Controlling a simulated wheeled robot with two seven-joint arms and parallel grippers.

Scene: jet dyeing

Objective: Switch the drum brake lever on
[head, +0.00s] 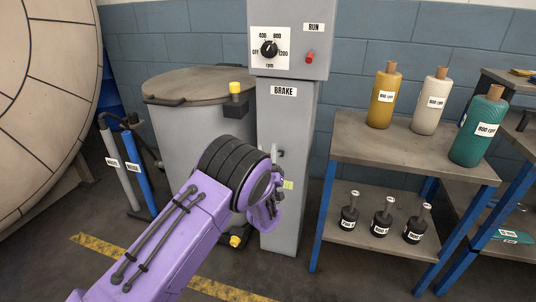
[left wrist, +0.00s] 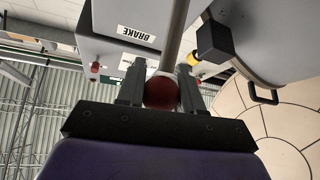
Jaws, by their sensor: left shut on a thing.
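The grey control post (head: 287,165) with the BRAKE label (head: 284,91) stands in the middle of the head view. The drum brake lever shows in the left wrist view as a grey rod (left wrist: 175,38) ending in a dark red ball knob (left wrist: 161,92). My left gripper (left wrist: 160,84) is shut on the knob, with one finger on each side of it. In the head view the left gripper (head: 270,197) is in front of the post's lower part, largely hidden by my purple wrist. The knob is hidden there. My right gripper is not in view.
Above the BRAKE label are an rpm dial (head: 269,48) and a red RUN switch (head: 309,57). A grey lidded drum (head: 185,135) stands left of the post. A shelf table (head: 360,143) with several bottles stands on the right. A yellow stripe (head: 95,245) crosses the floor.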

